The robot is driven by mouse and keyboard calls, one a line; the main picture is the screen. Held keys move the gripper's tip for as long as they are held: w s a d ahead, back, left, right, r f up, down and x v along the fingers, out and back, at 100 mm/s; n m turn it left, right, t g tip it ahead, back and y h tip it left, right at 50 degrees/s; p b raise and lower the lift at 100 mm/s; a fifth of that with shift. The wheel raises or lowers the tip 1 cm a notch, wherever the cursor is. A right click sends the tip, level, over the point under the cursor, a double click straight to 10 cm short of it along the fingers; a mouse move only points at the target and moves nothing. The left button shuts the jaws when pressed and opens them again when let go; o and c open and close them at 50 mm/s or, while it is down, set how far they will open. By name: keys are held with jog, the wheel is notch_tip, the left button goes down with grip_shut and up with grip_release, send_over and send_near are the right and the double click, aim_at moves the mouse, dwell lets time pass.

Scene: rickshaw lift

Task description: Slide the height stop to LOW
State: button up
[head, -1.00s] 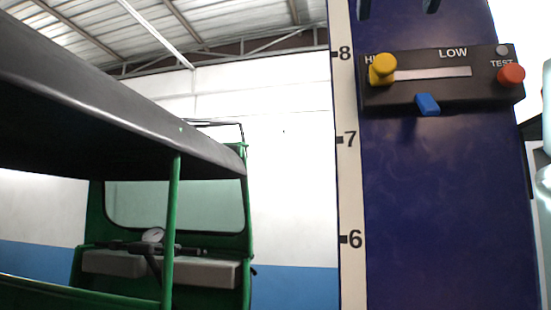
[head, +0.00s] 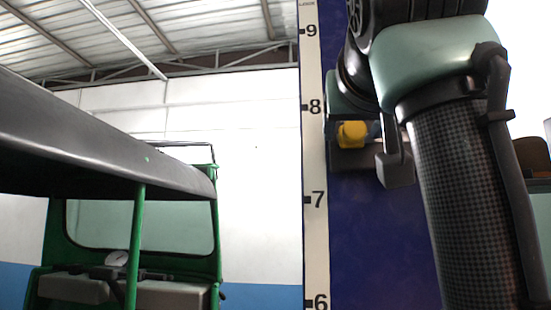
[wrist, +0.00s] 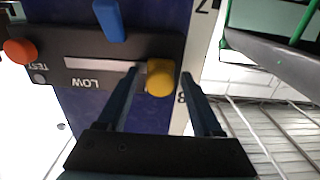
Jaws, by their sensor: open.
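The height stop is a yellow knob (wrist: 160,78) on a black control box (wrist: 150,47). It sits at the end of a pale slot (wrist: 95,64), away from the LOW label (wrist: 82,83). In the wrist view, which is upside down, my gripper (wrist: 161,75) is open, with one finger on each side of the knob. I cannot tell whether either finger touches it. The knob also shows in the head view (head: 352,134), left of my arm. My arm hides most of the box there, and the HI label is hidden.
A blue lever (wrist: 110,20) and a red TEST button (wrist: 20,51) are on the same box. The box is on a dark blue column (head: 375,240) with a numbered scale strip (head: 314,230). A green rickshaw (head: 140,240) with a black roof stands to the left.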

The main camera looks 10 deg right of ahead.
grip_shut()
dwell(1.4)
